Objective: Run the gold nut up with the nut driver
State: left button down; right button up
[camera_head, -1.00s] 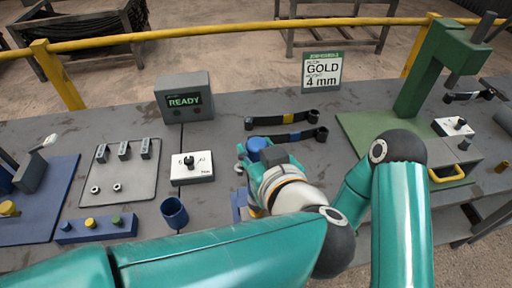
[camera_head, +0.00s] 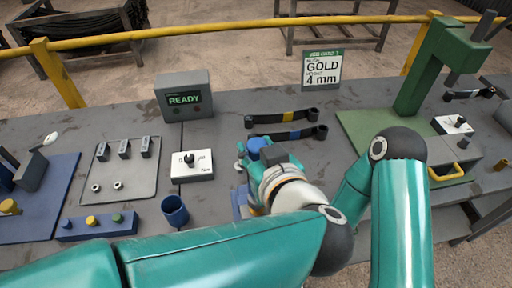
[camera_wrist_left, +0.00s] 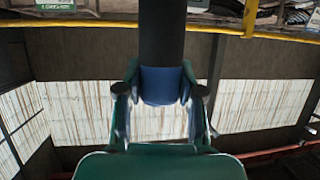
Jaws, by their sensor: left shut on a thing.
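My left gripper (camera_head: 254,158) is shut on the nut driver, whose blue top (camera_head: 256,146) shows at the fingers in the head view. In the left wrist view the fingers (camera_wrist_left: 161,95) grip the driver's blue band (camera_wrist_left: 160,85), and its dark shaft (camera_wrist_left: 162,30) runs up out of the picture. A blue block (camera_head: 70,233) at the left front carries a gold piece (camera_head: 91,221) between a blue and a green one. I cannot tell which gold piece is the nut. The area under my left wrist is hidden. My right gripper is not in view.
A grey box (camera_head: 183,95) reads READY and a sign (camera_head: 321,69) reads GOLD 4 mm. Two dark strips (camera_head: 283,118) lie behind my gripper. A green press (camera_head: 428,70) stands right.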

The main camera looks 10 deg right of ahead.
pick_arm(q)
jog(key=shift+f, duration=1.55)
dwell(2.6)
notch_tip(320, 180, up, 3)
jog(key=p, duration=0.2)
jog(key=shift+f+p, duration=0.1)
jog(key=shift+p, duration=0.25)
jog(key=shift+r, duration=2.25)
